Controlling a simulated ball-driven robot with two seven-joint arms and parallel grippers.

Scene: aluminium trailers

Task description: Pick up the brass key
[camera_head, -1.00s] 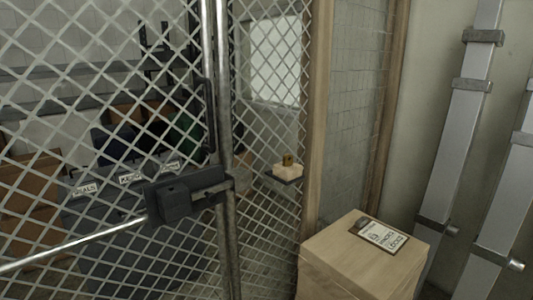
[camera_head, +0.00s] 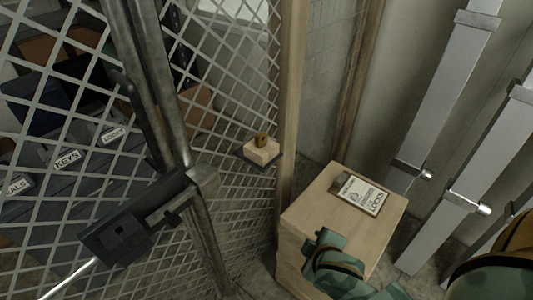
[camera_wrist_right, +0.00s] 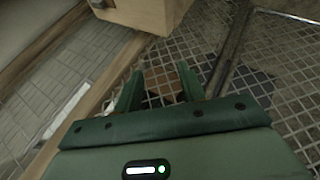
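A small brass-coloured piece (camera_head: 261,139), likely the brass key, sits on a pale block (camera_head: 262,152). The block rests on a small dark shelf (camera_head: 247,156) at the mesh. The piece is too small to make out a key shape. My right gripper (camera_head: 322,240) is low in the head view, in front of the wooden box, below and to the right of the brass piece and apart from it. In the right wrist view its two green fingers (camera_wrist_right: 160,85) are spread with nothing held between them. I cannot pick out the brass piece there. My left gripper is out of view.
A wooden box (camera_head: 305,212) with a clipboard (camera_head: 361,193) on top stands right of the mesh. A black latch box (camera_head: 135,220) is on the gate post. Labelled bins (camera_head: 65,165) stand behind the mesh. Metal posts (camera_head: 455,90) line the right wall.

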